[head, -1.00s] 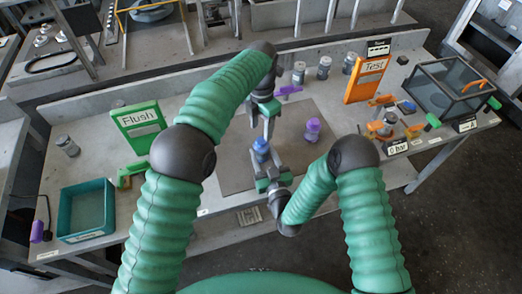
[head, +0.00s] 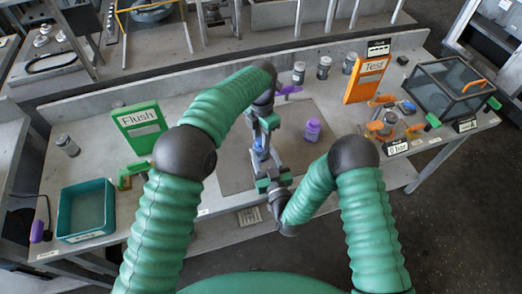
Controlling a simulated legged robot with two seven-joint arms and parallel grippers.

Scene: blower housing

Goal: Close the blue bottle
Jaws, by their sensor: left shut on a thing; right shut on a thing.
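The blue bottle (head: 260,155) stands upright over the grey mat in the middle of the bench, mostly hidden by my grippers. My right gripper (head: 268,172) is low on its near side and shut on its body. My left gripper (head: 263,138) comes down from above, shut at the bottle's top. Its fingers hide the cap, so I cannot tell how the cap sits.
A purple-capped bottle (head: 312,130) stands on the mat (head: 235,172) right of my grippers. Several grey bottles stand behind. A green Flush sign (head: 139,127), teal tray (head: 86,210), orange Test sign (head: 366,78) and clear box (head: 448,88) flank the mat.

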